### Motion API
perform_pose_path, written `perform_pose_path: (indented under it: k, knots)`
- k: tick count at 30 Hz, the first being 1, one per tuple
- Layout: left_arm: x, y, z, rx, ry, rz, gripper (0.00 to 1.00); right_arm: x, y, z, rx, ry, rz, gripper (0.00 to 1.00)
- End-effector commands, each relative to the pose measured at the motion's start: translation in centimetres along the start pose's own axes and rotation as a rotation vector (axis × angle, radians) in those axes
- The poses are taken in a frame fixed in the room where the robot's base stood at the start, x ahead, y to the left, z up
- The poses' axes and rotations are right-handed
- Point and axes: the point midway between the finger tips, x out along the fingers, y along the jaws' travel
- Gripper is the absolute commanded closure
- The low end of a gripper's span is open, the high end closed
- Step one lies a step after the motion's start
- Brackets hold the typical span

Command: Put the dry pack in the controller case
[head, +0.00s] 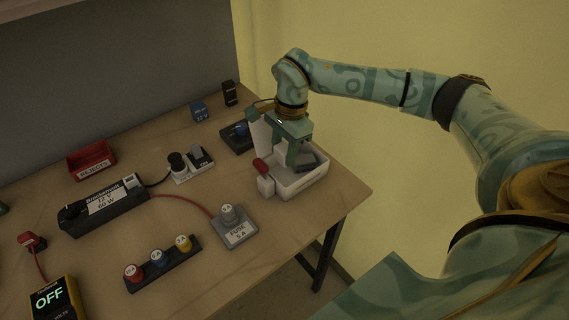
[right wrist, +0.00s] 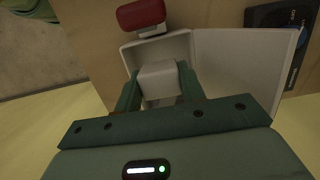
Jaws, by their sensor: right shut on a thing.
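The controller case (head: 303,188) is a white open box at the table's right end, its lid (head: 261,134) standing up at the back. It also shows in the right wrist view, with the lid (right wrist: 243,62) to the right. My right gripper (head: 296,161) points down into the case. In the right wrist view my right gripper (right wrist: 159,88) is shut on a pale block, the dry pack (right wrist: 158,76), between its fingers over the case. The head view mostly hides the pack behind the fingers. A dark grey surface shows beside them; I cannot tell what it is. My left gripper is out of view.
A red-topped latch (head: 262,167) stands at the case's near left side. A black box with a blue knob (head: 240,129) is behind it. The fuse block (head: 235,233), switch (head: 192,166), power supply (head: 105,205) and red rejects bin (head: 91,159) lie leftward. The table edge is close right.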

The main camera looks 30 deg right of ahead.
Motion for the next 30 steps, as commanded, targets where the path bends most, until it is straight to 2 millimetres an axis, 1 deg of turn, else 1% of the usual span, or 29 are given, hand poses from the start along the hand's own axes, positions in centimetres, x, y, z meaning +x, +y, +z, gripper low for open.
perform_pose_path:
  k: [1,3,6,10,13,15,22,26,27,28,29,30]
  knots:
    - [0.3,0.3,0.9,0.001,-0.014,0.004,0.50,1.5,0.1,-0.2,0.001,-0.001,0.005,0.83]
    - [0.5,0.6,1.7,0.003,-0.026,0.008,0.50,2.7,0.1,-0.4,0.000,-0.001,0.004,0.83]
    - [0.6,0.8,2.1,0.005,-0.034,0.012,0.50,3.7,0.0,-0.5,-0.002,-0.001,0.003,0.83]
    - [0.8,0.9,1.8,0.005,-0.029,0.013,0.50,5.0,0.1,-0.7,-0.003,-0.001,0.003,0.83]
    - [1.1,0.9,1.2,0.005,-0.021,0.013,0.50,6.7,0.1,-0.9,-0.003,-0.002,0.005,0.83]
    - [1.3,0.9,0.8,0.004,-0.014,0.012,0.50,7.5,0.1,-1.0,-0.003,-0.001,0.003,0.83]
    - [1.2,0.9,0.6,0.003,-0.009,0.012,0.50,7.4,0.0,-1.1,-0.005,0.000,0.001,0.83]
    - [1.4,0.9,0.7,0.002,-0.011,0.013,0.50,7.8,0.0,-1.1,-0.005,0.000,0.002,0.83]
    - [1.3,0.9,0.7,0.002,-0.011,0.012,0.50,7.7,0.0,-1.1,-0.005,0.000,0.001,0.49]
    - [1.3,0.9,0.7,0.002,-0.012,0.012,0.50,7.7,0.0,-1.1,-0.005,0.000,0.001,0.41]
    - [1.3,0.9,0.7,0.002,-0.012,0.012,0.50,7.7,0.0,-1.1,-0.005,0.000,0.001,0.39]
    - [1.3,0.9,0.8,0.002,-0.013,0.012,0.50,7.7,0.0,-1.1,-0.005,0.000,0.001,0.39]
